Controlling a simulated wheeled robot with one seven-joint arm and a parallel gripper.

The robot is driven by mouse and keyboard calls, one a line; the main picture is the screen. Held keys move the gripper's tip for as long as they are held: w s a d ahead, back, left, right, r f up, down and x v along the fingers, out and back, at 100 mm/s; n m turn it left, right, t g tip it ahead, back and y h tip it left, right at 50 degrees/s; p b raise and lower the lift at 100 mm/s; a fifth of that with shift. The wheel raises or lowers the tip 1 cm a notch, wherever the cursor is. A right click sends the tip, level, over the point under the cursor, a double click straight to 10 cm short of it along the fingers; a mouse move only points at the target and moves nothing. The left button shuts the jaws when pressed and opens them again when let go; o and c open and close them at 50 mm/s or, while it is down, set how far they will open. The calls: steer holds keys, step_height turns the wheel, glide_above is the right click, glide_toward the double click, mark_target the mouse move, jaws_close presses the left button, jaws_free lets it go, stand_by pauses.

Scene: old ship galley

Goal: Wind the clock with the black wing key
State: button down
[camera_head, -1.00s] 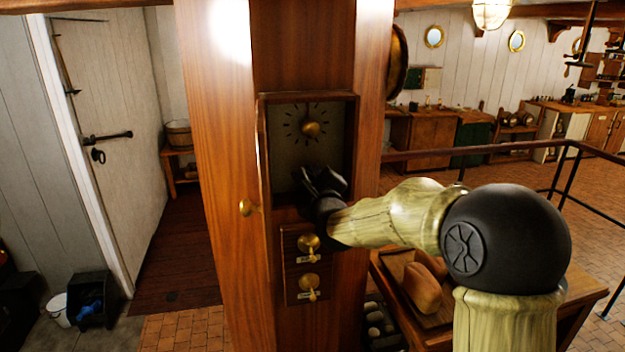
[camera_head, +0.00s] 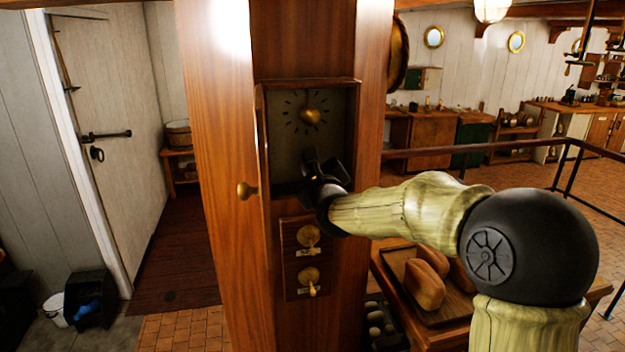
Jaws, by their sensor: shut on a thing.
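The clock (camera_head: 290,150) is set in a tall wooden post. Its dial has dark marks and a brass centre (camera_head: 309,115) with a short hand pointing up. My gripper (camera_head: 315,165) is at the lower part of the clock's recess, below the dial, with its fingers pointing up and in. It is shut on a small dark thing, likely the black wing key, which the fingers mostly hide. I cannot tell whether the key sits in the clock face.
Below the clock a wooden panel carries two brass fittings (camera_head: 308,236) (camera_head: 309,276) with small labels. Loaves (camera_head: 425,285) lie on a tray at the lower right. A railing (camera_head: 480,148) runs behind.

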steer(key=m+b, duration=0.2)
steer(key=b, duration=0.1)
steer(key=shift+f+m, duration=0.3)
steer(key=shift+m, duration=0.1)
steer(key=shift+r+m, duration=0.25)
steer(key=shift+m, duration=0.15)
steer(key=m+b, duration=0.2)
steer(key=b, duration=0.1)
steer(key=shift+f, duration=0.3)
steer(key=m+b, duration=0.3)
steer(key=b, duration=0.1)
steer(key=shift+m+b, duration=0.4)
steer(key=shift+m, duration=0.4)
steer(key=shift+r+m, duration=0.3)
steer(key=shift+f+b, duration=0.1)
steer(key=shift+b, duration=0.35)
